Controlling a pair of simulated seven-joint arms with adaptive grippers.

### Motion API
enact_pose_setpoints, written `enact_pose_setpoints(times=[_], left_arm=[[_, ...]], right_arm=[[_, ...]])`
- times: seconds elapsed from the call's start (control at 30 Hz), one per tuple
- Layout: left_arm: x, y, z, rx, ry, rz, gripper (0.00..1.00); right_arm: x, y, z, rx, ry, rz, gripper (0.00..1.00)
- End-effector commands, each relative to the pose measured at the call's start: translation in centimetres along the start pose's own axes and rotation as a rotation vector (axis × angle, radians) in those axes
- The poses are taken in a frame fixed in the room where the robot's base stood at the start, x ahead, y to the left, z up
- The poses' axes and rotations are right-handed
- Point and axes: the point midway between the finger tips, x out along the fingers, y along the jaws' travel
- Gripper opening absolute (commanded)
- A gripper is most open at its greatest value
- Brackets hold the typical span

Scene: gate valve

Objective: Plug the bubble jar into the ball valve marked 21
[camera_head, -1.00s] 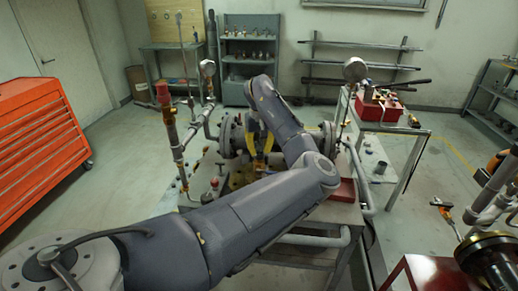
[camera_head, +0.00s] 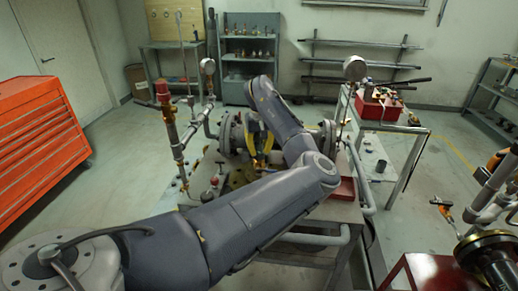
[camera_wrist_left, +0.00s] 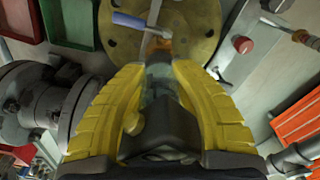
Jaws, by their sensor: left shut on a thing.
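My left gripper (camera_wrist_left: 160,100) has its ribbed yellow fingers shut on a clear, smoky jar (camera_wrist_left: 158,84), which I take for the bubble jar. A dark body and a brass-coloured knob show between the fingers below it. Just beyond the jar is a small valve with a blue lever (camera_wrist_left: 132,22) in front of a round brass flange (camera_wrist_left: 118,40). I cannot tell whether jar and valve touch, and no number is readable. In the head view the left gripper (camera_head: 262,148) is over the bench among the pipework, with the jar too small to make out. My right gripper is not in view.
A grey bolted pipe flange (camera_wrist_left: 35,95) stands close left of the fingers. A green tray (camera_wrist_left: 68,22) lies beyond it. A red knob (camera_wrist_left: 243,44) is to the right. In the head view, a vertical pipe (camera_head: 172,125) rises left of the gripper.

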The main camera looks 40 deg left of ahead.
Motion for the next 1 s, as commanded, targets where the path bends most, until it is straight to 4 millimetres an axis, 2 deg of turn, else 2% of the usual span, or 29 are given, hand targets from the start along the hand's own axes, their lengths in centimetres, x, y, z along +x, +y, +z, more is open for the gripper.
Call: enact_pose_setpoints(times=[1.0], left_arm=[[0.77, -0.01, 0.03, 0.000, 0.000, -0.001, 0.00]], right_arm=[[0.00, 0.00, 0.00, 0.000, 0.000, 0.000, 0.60]])
